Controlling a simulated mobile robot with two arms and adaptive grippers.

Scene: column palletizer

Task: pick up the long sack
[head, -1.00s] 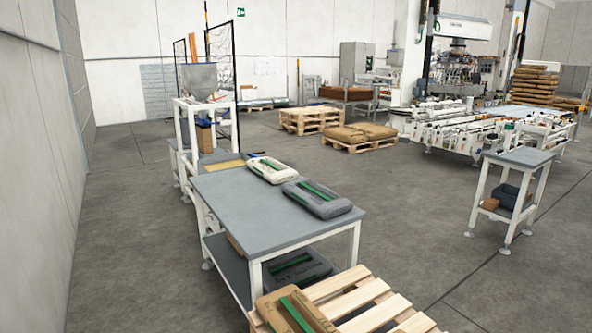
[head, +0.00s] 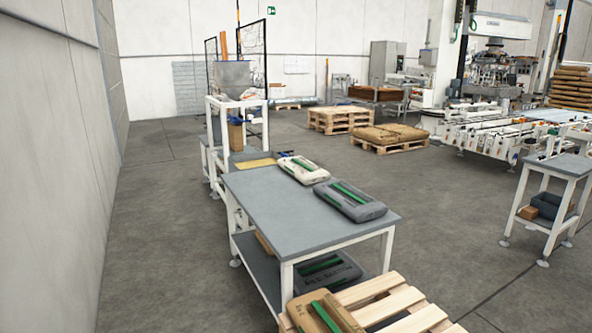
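Several sacks are in view, and I cannot tell for sure which one is the long sack. A grey sack with a green stripe (head: 366,208) lies flat on the right side of the grey table (head: 270,211). A white sack with a green stripe (head: 289,167) lies behind it at the table's back edge. A dark grey sack (head: 314,279) lies on the table's lower shelf. A brown sack with a green stripe (head: 308,315) lies on the near pallet, cut off by the lower frame edge. Neither of my grippers shows.
The near wooden pallet (head: 381,305) stands against the table's front right. A hopper stand (head: 234,108) is behind the table. A small side table (head: 562,165) stands at right. Open floor lies between the two tables and along the left wall.

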